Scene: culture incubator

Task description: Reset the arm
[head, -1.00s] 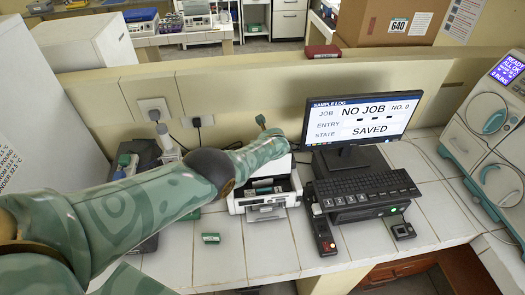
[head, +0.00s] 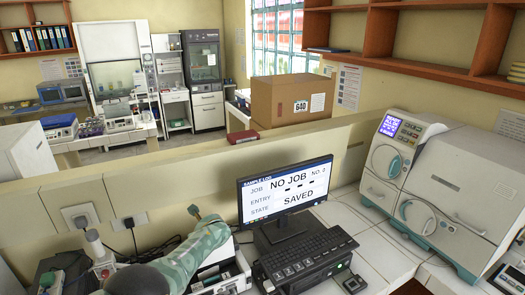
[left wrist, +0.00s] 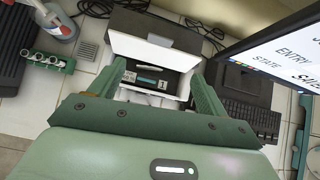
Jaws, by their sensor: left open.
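My left arm (head: 190,262), green-patterned, comes in at the bottom of the head view and reaches over the bench beside a small white printer (head: 228,270). Its gripper cannot be made out in the head view. In the left wrist view the left gripper (left wrist: 160,80) is open, with its two green fingers apart and nothing held between them. The printer (left wrist: 150,50) lies beyond and between the fingers, with small labels in its dark opening. I cannot tell the height of the fingers above it. My right arm and gripper are not in view.
A monitor (head: 285,195) reading "NO JOB" and "SAVED" stands right of the arm, with a keyboard (head: 305,255) before it. A low partition (head: 180,180) runs behind. A white incubator-like machine (head: 450,190) stands at right. The left wrist view shows a tube rack (left wrist: 48,61).

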